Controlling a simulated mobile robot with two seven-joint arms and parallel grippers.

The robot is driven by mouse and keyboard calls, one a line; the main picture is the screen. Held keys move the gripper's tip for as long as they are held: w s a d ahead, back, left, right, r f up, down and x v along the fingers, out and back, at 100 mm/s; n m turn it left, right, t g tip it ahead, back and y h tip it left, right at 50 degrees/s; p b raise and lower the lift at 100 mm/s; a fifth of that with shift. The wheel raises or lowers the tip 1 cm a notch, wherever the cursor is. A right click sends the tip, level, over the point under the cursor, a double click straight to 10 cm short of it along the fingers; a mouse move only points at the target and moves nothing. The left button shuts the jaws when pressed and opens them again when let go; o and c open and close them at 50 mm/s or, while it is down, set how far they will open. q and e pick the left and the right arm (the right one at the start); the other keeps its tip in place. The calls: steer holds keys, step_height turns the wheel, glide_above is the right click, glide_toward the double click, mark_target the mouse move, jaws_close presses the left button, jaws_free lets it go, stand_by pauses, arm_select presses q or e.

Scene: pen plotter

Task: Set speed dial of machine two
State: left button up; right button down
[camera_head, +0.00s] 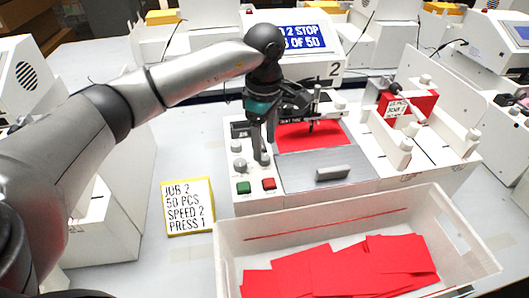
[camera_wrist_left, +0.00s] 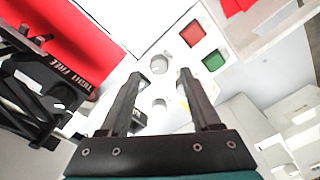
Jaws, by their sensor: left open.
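Machine two (camera_head: 360,180) is a white plotter marked 2, with a blue display (camera_head: 302,38) partly hidden by my arm; "2 STOP" and "OF 50" are readable. Its front-left panel has two pale round knobs, an upper one (camera_head: 238,146) and a lower one (camera_head: 240,165); I cannot read which is the speed dial. In the left wrist view a round knob (camera_wrist_left: 159,64) shows between and just beyond the fingertips. My left gripper (camera_head: 262,158) is open, pointing down over the panel, right of the knobs. A yellow-edged card (camera_head: 188,207) reads JOB 2, 50 PCS, SPEED 2, PRESS 1. My right gripper is not visible.
A green button (camera_head: 243,187) and a red button (camera_head: 268,184) sit just below the knobs. A pen carriage (camera_head: 316,105) stands over red sheet close right of the gripper. A white bin (camera_head: 462,235) with red pieces is in front. Other machines stand around.

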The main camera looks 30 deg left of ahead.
mark_target(264, 157)
arm_select(q)
steer(key=shift+f, duration=1.9)
steer(key=shift+c, duration=0.3)
jaws_close()
